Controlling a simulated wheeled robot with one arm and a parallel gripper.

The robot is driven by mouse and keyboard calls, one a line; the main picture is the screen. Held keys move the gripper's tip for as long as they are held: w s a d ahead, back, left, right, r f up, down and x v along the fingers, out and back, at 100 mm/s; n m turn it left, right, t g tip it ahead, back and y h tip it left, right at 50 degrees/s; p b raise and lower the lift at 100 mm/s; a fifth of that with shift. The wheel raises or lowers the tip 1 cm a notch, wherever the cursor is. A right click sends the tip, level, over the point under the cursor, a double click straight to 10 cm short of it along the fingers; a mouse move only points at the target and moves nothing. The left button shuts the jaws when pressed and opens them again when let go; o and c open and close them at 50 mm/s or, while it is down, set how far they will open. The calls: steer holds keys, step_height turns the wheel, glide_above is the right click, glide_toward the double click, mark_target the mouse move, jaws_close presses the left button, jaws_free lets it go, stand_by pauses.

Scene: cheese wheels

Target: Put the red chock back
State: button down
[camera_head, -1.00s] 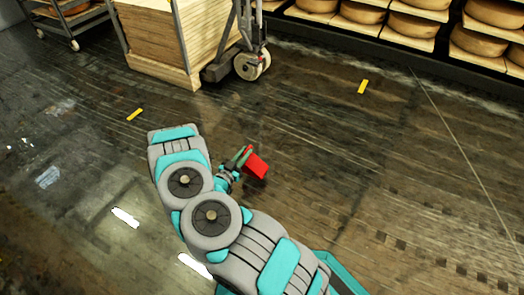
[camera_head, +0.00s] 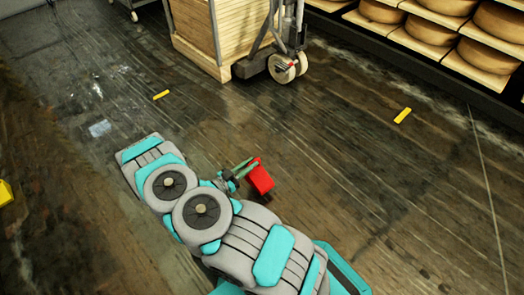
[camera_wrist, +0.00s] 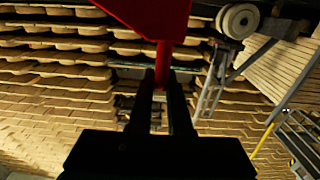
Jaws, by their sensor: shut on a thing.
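The red chock (camera_head: 260,178) is held in the jaws of my gripper (camera_head: 238,170), out in front of my bent arm in the head view. In the wrist view the chock (camera_wrist: 150,15) fills the top middle, and its thin red stem (camera_wrist: 161,62) runs down between the two dark fingers of my gripper (camera_wrist: 162,85). The gripper is shut on that stem. The chock hangs above the floor, apart from everything else. Part of its body is cut off by the top edge of the wrist view.
A wooden crate (camera_head: 200,35) stands at the back beside a wheeled trolley (camera_head: 284,66). Shelves with cheese wheels (camera_head: 430,30) line the back right. Yellow floor marks (camera_head: 402,116) lie on the dark floor (camera_head: 340,140). The floor between my gripper and the trolley is clear.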

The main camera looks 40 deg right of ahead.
steer(key=w+d+f+b, duration=0.1)
steer(key=w+d+f, duration=0.4)
steer(key=w+d, duration=0.5)
steer(key=shift+d, duration=0.45)
steer(key=shift+w, duration=0.1)
steer(key=c, duration=0.8)
jaws_free()
steer(key=shift+f, duration=0.1)
steer(key=shift+c, duration=0.2)
